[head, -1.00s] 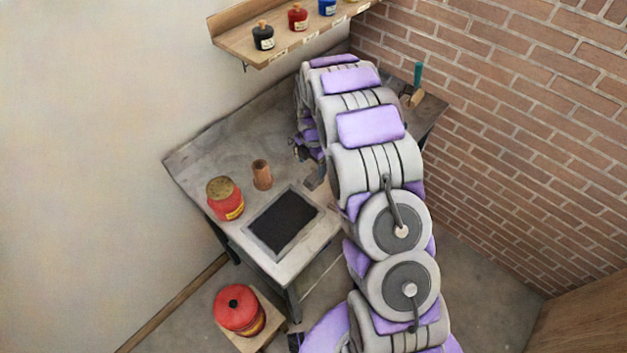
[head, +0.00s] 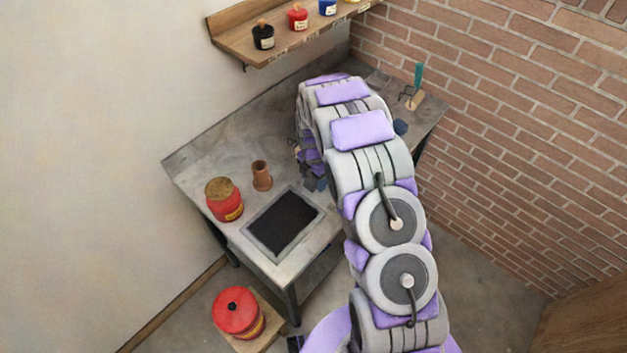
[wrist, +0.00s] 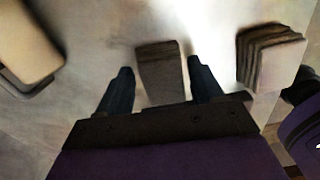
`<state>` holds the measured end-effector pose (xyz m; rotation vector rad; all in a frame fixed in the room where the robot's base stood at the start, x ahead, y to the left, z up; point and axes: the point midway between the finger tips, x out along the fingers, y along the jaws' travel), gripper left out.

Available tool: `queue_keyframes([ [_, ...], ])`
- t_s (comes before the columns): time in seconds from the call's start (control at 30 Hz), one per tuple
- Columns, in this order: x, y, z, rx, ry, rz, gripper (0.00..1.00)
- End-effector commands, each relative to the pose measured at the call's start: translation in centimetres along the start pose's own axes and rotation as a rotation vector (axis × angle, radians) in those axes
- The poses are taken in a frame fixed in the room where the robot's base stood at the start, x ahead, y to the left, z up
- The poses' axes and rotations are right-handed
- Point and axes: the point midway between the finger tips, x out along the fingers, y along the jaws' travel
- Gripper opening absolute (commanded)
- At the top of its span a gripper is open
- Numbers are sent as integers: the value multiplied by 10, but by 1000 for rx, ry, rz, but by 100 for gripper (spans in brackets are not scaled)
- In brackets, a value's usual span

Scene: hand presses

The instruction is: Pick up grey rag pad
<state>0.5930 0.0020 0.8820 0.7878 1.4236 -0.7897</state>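In the wrist view, a small grey-brown pad (wrist: 161,72) lies on the pale worktop, in line with the gap between my two dark fingers. It looks like the grey rag pad. My gripper (wrist: 160,84) is open, with a finger on each side of the gap and nothing visibly clamped. I cannot tell the height of the fingers over the worktop. A layered, folded grey-brown stack (wrist: 270,56) lies to the right of the right finger. In the head view my arm hides most of the gripper and the pad.
A beige-topped object (wrist: 25,45) is at the wrist view's left. On the workbench (head: 215,150) stand a red jar (head: 224,200), a brown cup (head: 261,176) and a dark framed slab (head: 284,222). A teal-handled tool (head: 417,85) stands at the back right. A shelf (head: 290,40) holds several jars.

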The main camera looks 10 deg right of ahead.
Motion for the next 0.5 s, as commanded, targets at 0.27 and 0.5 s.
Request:
queue_keyframes([
  [0.27,0,0,0,0,0,0,39],
  [0.5,0,0,0,0,0,0,23],
])
